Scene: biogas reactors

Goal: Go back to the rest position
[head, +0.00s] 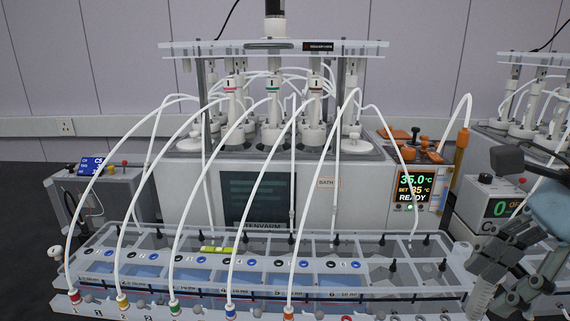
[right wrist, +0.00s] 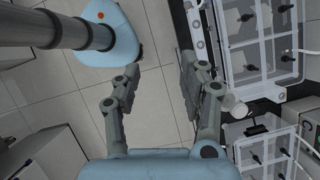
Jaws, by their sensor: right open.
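My right gripper (head: 497,280) is at the lower right of the head view, in front of the right end of the clear tray. In the right wrist view my right gripper (right wrist: 160,72) has its two fingers spread wide, with only bare floor showing between them. It holds nothing. One finger appears close to the tray edge and a small white cylinder in that view; I cannot tell if they touch. My left gripper is not in view.
A long clear tray (head: 310,265) with tubes and coloured connectors stands in front of the heated bath (head: 325,190), whose display (head: 411,189) reads READY. A second device (head: 490,208) stands at right. Tiled floor (right wrist: 165,110) is open beneath the gripper.

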